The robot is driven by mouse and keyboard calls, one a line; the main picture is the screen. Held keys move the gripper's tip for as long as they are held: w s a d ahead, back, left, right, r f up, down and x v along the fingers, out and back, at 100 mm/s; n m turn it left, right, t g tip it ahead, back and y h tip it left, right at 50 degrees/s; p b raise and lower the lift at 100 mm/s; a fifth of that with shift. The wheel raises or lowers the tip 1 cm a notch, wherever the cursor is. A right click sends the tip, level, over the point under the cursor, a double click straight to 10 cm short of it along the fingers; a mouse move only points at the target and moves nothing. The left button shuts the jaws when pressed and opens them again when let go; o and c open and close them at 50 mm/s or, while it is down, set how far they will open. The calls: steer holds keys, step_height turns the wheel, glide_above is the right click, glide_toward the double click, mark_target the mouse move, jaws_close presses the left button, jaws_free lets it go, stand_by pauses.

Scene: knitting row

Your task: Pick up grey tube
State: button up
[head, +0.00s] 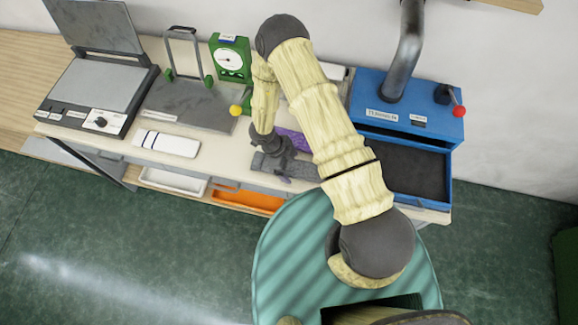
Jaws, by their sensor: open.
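My gripper (284,167), dark grey, is open and points down over the front part of the bench, left of the blue machine. Grey shapes lie around its fingers, and I cannot tell whether a loose grey tube is among them; my arm hides part of this area. A purple thing (293,138) shows just behind the gripper, partly covered by my arm. A thick grey metal pipe (406,50) rises upright from the top of the blue machine, apart from the gripper.
The bench (222,150) holds a flat press (100,88) at the left, a grey plate with an upright frame (190,104), a green dial gauge (230,60) and a white striped piece (166,143). The blue machine (420,122) with its dark tray stands right. White and orange (245,198) bins sit below.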

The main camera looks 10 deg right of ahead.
mark_target(289, 166)
steer(key=c, duration=1.1)
steer(key=shift+o, duration=0.2)
steer(key=shift+r, duration=0.1)
step_height(289, 166, up, 10)
steer(key=b, duration=0.2)
